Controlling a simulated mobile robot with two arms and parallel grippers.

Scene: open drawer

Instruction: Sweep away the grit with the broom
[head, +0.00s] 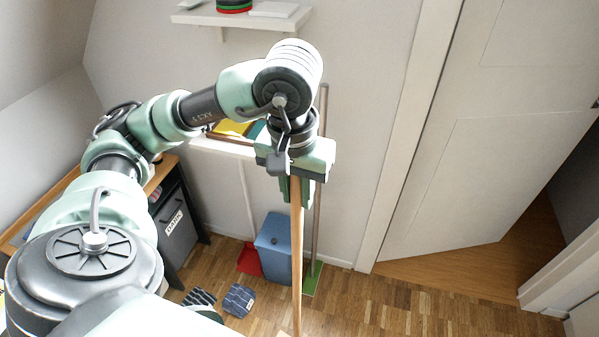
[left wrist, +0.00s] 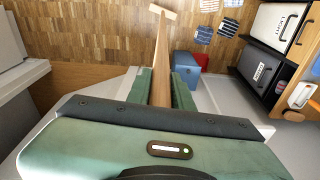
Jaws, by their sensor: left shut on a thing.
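My left gripper (head: 297,190) is shut on the wooden handle of the broom (head: 297,255). The handle hangs almost straight down from the fingers, and its lower end leaves the head view at the bottom edge. In the left wrist view, the broom (left wrist: 161,45) runs away from between the two green fingers (left wrist: 161,88) to a short pale crosspiece (left wrist: 161,11) over the wooden floor. I cannot tell whether that crosspiece touches the floor. I cannot make out any grit in either view. My right gripper is not in view.
A blue bin (head: 272,250), a red dustpan (head: 249,261) and a green-based pole (head: 312,280) stand by the wall. A white door (head: 480,140) stands right. Floor right of the broom is clear.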

